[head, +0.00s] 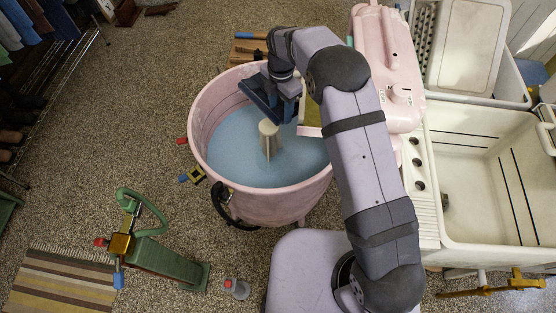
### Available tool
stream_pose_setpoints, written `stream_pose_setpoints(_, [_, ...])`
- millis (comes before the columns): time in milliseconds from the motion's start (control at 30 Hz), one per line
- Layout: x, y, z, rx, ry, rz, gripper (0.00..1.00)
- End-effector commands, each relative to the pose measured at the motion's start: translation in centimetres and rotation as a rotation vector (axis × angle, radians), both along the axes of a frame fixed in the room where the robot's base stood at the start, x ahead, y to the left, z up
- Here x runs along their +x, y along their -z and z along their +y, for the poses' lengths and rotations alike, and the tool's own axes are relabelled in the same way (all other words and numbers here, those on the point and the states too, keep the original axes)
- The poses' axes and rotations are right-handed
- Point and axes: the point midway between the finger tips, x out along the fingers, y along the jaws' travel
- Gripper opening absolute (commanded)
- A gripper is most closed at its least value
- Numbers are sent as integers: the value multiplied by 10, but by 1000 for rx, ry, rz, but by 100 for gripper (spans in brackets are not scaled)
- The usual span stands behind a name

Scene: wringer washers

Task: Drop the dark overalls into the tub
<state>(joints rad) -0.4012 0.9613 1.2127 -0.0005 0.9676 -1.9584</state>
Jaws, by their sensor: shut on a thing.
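The pink round tub (200,125) holds blue water (235,155), with a pale agitator post (269,135) standing in its middle. My gripper (272,98) is above the far part of the tub, inside the rim as seen from the head. It is shut on the dark overalls (256,98), which show as a small dark blue shape over the water. The fingertips are hard to tell from the dark cloth. I cannot tell how high it hangs or whether it touches the water. My arm hides the tub's right side.
The pink wringer head (385,70) stands right of the tub, behind my arm. White laundry sinks (470,205) fill the right side. A green stand with a hose (165,262) is at the lower left, near a striped rug (60,285). Clothes hang at the upper left. Speckled floor is open left of the tub.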

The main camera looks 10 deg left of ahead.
Motion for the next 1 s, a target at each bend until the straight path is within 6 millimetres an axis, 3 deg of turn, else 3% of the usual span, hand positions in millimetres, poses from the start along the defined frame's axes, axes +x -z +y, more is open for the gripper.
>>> stream_pose_setpoints(267, [1,5,0,1,-2,-2,14])
stream_pose_setpoints(800, [1,51,0,1,-1,-3,14])
stream_pose_setpoints(1000, [1,59,0,1,-1,-3,14])
